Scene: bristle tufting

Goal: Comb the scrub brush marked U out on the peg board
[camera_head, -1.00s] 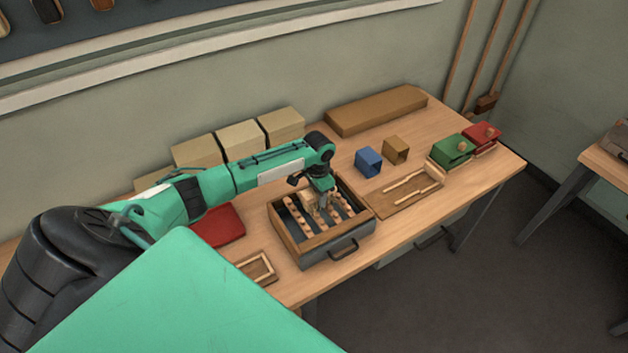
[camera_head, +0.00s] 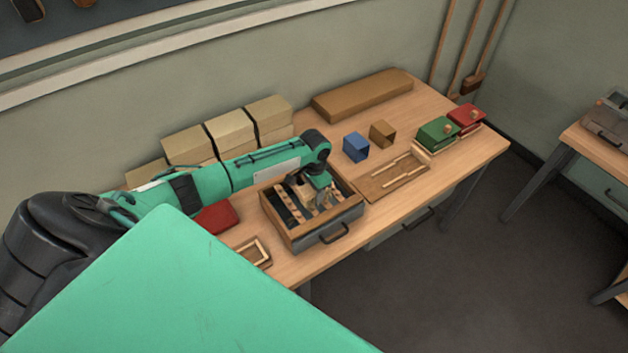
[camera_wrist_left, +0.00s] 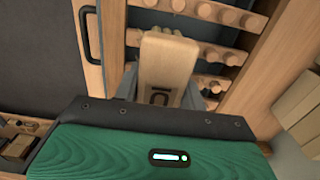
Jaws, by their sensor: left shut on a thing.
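The scrub brush (camera_wrist_left: 168,62) is a pale wooden block with a dark U-like mark near its lower end and tufts at its far end. My left gripper (camera_head: 317,203) is shut on it; in the left wrist view the brush sits between the fingers. The peg board (camera_wrist_left: 207,52) shows as rows of round wooden pegs on rails, inside a wooden box with a dark handle (camera_head: 335,233). The brush is over the peg rows; whether its bristles touch the pegs is hidden. My right gripper is not in view.
A small wooden frame (camera_head: 254,253) and a red item (camera_head: 215,217) lie left of the box. A shallow wooden tray (camera_head: 392,183), a blue box (camera_head: 356,147) and a brown box (camera_head: 382,133) stand to the right. Green (camera_head: 437,132) and red (camera_head: 467,118) boxes stand further right.

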